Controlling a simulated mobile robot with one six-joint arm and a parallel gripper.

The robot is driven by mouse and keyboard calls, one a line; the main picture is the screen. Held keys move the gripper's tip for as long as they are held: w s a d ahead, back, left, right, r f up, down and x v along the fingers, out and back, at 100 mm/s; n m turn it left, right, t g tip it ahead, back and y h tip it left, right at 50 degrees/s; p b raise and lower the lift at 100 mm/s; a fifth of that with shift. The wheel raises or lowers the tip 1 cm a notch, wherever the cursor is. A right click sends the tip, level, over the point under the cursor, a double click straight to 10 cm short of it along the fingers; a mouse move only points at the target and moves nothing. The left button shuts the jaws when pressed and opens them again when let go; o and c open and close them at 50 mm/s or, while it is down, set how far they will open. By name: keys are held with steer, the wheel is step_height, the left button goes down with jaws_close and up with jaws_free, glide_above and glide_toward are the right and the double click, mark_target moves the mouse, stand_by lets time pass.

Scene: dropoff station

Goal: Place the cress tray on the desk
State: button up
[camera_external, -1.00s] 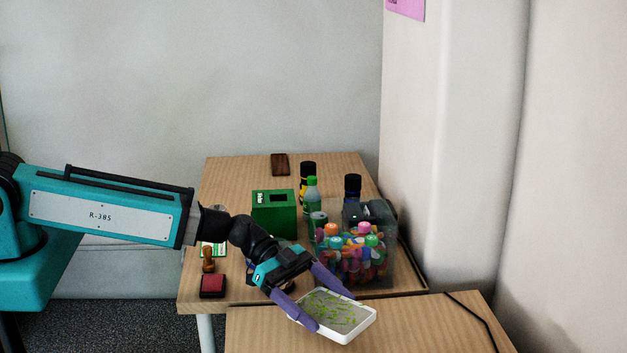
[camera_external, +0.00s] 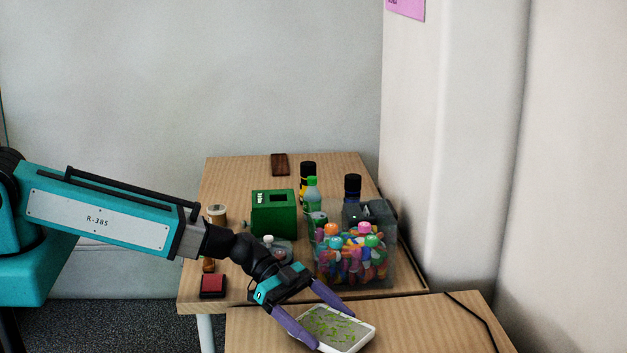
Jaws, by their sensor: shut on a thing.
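The cress tray (camera_external: 352,345) is a shallow white tray with green sprouts on a grey bed. My gripper (camera_external: 336,331) is shut on it, with one purple finger at its near left side and the other at its far side. The tray is low over the front desk (camera_external: 420,325), at its left part. I cannot tell whether its underside touches the wood.
On the rear desk (camera_external: 232,178) stand a clear bin of colourful markers (camera_external: 352,264), a green box (camera_external: 273,214), several bottles (camera_external: 312,196) and a red ink pad (camera_external: 212,286). A black cable (camera_external: 470,318) crosses the front desk's right side. The wood between tray and cable is clear.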

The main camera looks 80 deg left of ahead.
steer(key=shift+f, duration=0.5)
steer(key=shift+f, duration=0.1)
steer(key=o, duration=1)
